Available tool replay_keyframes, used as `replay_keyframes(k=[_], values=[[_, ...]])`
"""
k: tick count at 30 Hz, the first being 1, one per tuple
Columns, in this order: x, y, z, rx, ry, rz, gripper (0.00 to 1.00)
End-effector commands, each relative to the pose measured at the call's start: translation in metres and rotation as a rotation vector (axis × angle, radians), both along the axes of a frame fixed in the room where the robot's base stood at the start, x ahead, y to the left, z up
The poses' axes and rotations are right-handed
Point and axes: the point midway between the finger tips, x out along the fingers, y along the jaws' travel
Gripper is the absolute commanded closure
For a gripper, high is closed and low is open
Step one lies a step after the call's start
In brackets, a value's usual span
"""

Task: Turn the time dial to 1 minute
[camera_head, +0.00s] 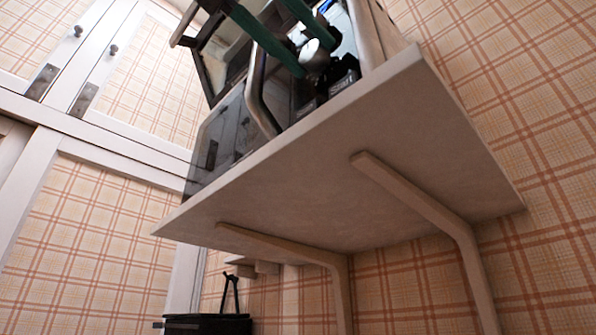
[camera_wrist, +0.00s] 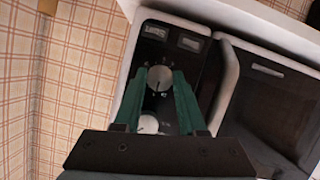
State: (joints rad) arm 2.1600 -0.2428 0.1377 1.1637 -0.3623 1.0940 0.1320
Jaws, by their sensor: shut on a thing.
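The front panel (camera_wrist: 192,70) of a dark appliance with a light frame shows in the wrist view. It carries an upper round silver dial (camera_wrist: 160,78) and a lower silver dial (camera_wrist: 148,124). The markings are too small to read, so I cannot tell which is the time dial. My gripper (camera_wrist: 158,74) has its two green fingers on either side of the upper dial, shut on it. In the head view, my gripper (camera_head: 317,60) is at the front of the appliance, and a pale dial (camera_head: 314,53) shows between the fingers. The lower dial is partly between my fingers.
The appliance stands on a pale shelf (camera_head: 340,170) held by brackets, seen from below. Its dark door (camera_wrist: 275,105) with a thick light handle (camera_wrist: 228,80) is right of the panel in the wrist view. White-framed cabinets (camera_head: 110,70) are at left. A black container (camera_head: 207,324) is below.

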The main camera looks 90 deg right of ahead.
Motion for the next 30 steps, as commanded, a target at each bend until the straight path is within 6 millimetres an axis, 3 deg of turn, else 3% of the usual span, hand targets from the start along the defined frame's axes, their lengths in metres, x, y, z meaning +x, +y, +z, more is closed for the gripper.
replay_keyframes(k=[4,17,30], values=[[0.0002,0.0,-0.0001,0.0,0.0,0.0,1.0],[0.0002,0.0001,0.0004,-0.028,-0.031,0.001,1.0],[-0.0008,0.0014,-0.0001,-0.244,-0.272,0.003,1.0]])
